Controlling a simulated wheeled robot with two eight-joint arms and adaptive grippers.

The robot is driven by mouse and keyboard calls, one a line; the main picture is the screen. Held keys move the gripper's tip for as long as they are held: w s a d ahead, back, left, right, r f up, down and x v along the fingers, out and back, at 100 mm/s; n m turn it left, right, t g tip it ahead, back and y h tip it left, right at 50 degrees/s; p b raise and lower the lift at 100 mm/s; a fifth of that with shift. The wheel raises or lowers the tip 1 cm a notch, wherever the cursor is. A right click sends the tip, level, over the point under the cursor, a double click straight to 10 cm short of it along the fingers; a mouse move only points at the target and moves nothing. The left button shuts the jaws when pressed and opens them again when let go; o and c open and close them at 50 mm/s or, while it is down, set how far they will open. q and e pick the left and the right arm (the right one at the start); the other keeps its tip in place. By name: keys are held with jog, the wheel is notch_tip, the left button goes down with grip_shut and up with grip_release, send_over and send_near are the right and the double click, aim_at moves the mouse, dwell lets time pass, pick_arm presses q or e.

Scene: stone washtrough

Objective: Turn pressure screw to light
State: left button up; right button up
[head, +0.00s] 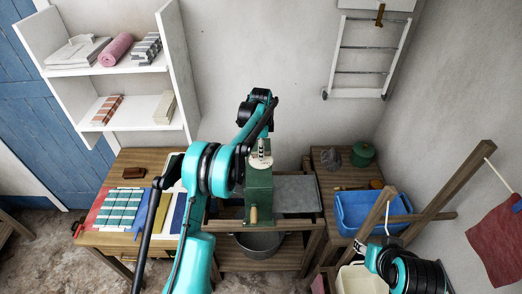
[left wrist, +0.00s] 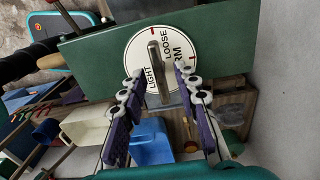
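The pressure screw has a grey metal bar handle (left wrist: 158,72) across a round white dial (left wrist: 132,65) marked LIGHT, LOOSE and FIRM. The dial is on top of a green housing (left wrist: 95,52). In the head view the green housing (head: 258,193) stands at the middle, with the dial (head: 259,162) on its top. My left gripper (left wrist: 163,77) is open, its two fingers either side of the bar with gaps showing. In the head view it reaches down over the dial, small and partly hidden. My right arm shows at the lower right, but its fingers cannot be made out.
A wooden table (head: 130,172) with folded cloths is at left. A grey tub (head: 259,247) is below the housing. A blue bin (head: 357,211) and a green pot (head: 363,153) are at right. A wooden post (head: 445,190) slants up nearby. White shelves (head: 125,69) stand behind.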

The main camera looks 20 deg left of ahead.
pick_arm(q)
grip_shut()
